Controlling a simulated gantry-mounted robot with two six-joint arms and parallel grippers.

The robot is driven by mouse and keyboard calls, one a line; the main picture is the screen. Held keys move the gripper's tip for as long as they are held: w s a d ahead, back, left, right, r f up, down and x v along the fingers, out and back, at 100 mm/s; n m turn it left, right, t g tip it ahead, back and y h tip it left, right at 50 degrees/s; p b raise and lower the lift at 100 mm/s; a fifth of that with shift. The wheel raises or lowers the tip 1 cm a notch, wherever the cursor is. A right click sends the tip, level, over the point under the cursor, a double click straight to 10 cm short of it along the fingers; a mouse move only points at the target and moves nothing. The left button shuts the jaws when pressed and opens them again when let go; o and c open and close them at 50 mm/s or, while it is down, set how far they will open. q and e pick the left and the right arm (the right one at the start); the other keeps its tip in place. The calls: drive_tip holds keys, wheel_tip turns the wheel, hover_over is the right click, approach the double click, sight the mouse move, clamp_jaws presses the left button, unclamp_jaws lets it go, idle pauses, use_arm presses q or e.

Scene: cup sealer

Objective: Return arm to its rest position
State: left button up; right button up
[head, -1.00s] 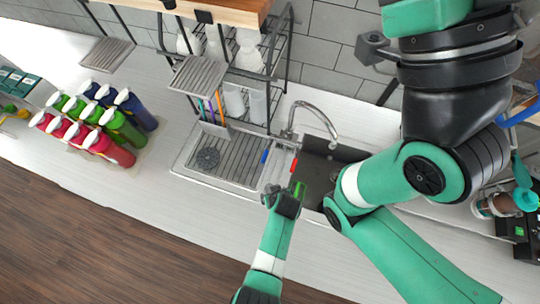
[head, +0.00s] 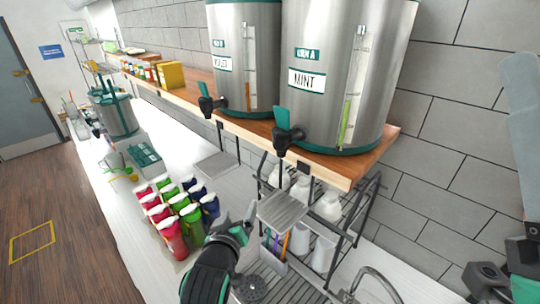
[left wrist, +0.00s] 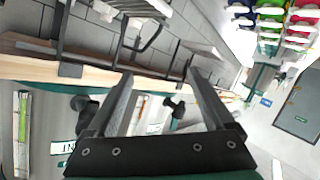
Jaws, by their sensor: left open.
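My left gripper (head: 246,226) is at the lower middle of the head view, above the counter, between the bottles and the drain tray. It holds nothing. In the left wrist view its two fingers (left wrist: 160,76) stand wide apart with nothing between them; the shelf edge and urn taps show behind them. My right gripper is out of view.
Two steel urns (head: 340,75) stand on a wooden shelf (head: 365,165) with taps over the counter. Several coloured bottles (head: 172,236) stand left of the left gripper. A cup rack (head: 372,190) and faucet (head: 375,283) lie to its right. White counter (head: 110,200) is bare along the front.

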use_arm(q)
drive_tip(key=s+a+r+t, duration=0.3)
drive_tip(key=a+r, duration=0.1)
drive_tip(key=r, duration=0.7)
drive_tip(key=s+a+r+t, duration=0.3)
drive_tip(key=a+r, duration=0.2)
drive_tip(key=r, duration=0.6)
drive_tip(key=s+a+r+m+t, duration=0.1)
drive_tip(key=s+r+m+t, duration=0.3)
drive_tip(key=s+r, duration=1.1)
drive_tip(key=s+t, duration=0.3)
drive_tip(key=s, duration=0.1)
drive_tip(key=shift+r+m+h, duration=0.4)
